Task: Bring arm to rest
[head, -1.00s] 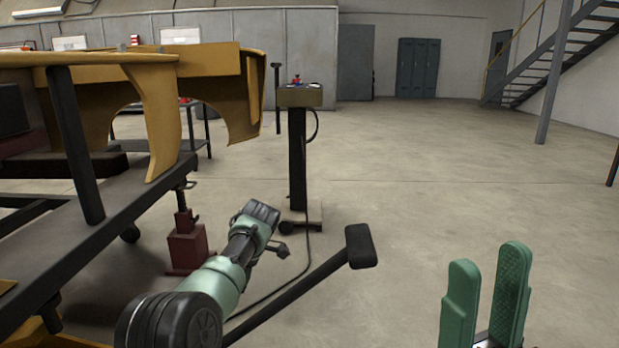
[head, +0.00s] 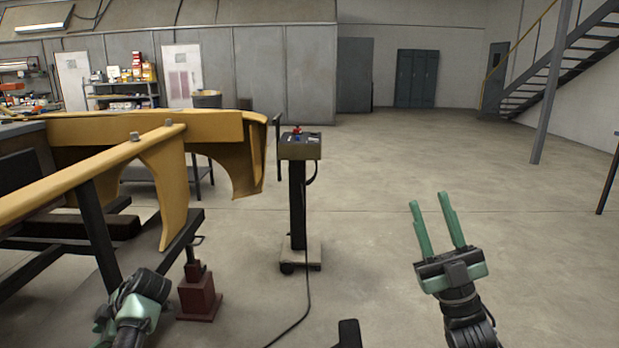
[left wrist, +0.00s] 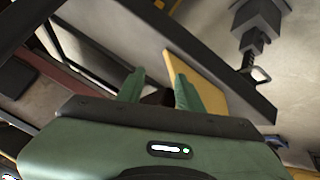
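My right gripper (head: 437,226) is at the lower right of the head view, over bare floor. Its two green fingers stand apart with nothing between them. My left arm shows at the lower left of the head view, beside the dark-framed stand; its fingers are not clear there. In the left wrist view, the two green fingers of my left gripper (left wrist: 157,90) stand apart with a gap between them. A yellow panel (left wrist: 196,75) and dark frame bars show beyond them. I see nothing held.
A control pedestal (head: 298,185) with a red button stands at the middle, its cable on the floor. Yellow shell parts (head: 150,130) lie on a dark stand at left. A dark red jack (head: 199,292) stands by it. Stairs (head: 560,65) rise at far right.

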